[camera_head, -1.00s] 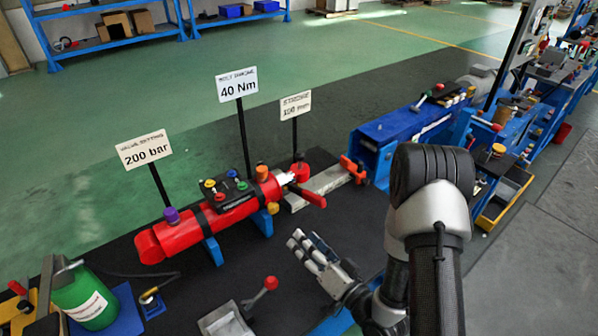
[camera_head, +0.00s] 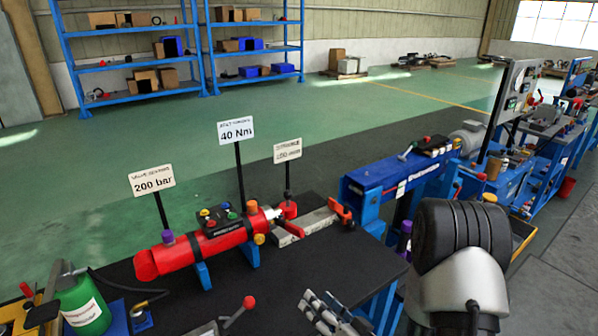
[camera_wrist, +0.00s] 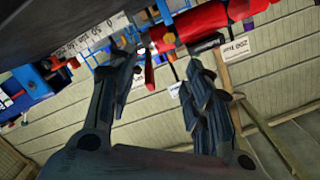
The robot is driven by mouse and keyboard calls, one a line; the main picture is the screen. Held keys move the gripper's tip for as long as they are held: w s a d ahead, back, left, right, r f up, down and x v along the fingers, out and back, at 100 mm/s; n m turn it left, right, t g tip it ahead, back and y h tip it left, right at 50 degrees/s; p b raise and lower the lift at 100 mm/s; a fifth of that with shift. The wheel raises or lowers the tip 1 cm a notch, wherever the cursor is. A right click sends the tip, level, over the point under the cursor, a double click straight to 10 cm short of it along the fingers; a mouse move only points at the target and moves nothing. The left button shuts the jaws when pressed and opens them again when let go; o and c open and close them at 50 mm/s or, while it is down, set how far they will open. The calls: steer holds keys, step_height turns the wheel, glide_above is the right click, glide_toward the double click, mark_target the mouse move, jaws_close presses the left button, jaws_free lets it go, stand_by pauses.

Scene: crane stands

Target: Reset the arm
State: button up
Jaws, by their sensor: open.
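My gripper (camera_head: 330,312) is at the bottom edge of the head view, in front of the black bench top (camera_head: 335,262), with its lower part cut off. In the wrist view my gripper (camera_wrist: 160,75) has its two dark fingers spread wide apart, with nothing held between them. My arm's black and silver joint fills the lower right of the head view. The red cylinder (camera_head: 180,256) lies on blue supports on the bench, up and left of my gripper. It also shows at the top of the wrist view (camera_wrist: 205,22).
A lever with a red knob (camera_head: 249,302) stands just left of my gripper. A green bottle (camera_head: 85,305) stands at the bench's left end. Three sign posts, one reading 40 Nm (camera_head: 236,131), rise behind the cylinder. A blue machine (camera_head: 385,178) stands to the right.

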steer(key=w+d+r+n+g+h, duration=0.2)
steer(key=w+d+r+h, duration=0.2)
steer(key=s+d+r+g+h, duration=0.2)
steer(key=s+d+r+h, duration=0.4)
steer(key=r, duration=0.3)
steer(key=s+r+g, duration=0.2)
steer(key=s, duration=0.9)
steer(key=s+r+m+g, duration=0.1)
steer(key=s+r+g, duration=0.2)
steer(key=s, duration=0.8)
steer(key=shift+s+a+r+y, duration=0.3)
steer(key=shift+a+r+y, duration=0.05)
steer(key=shift+a+y, duration=0.1)
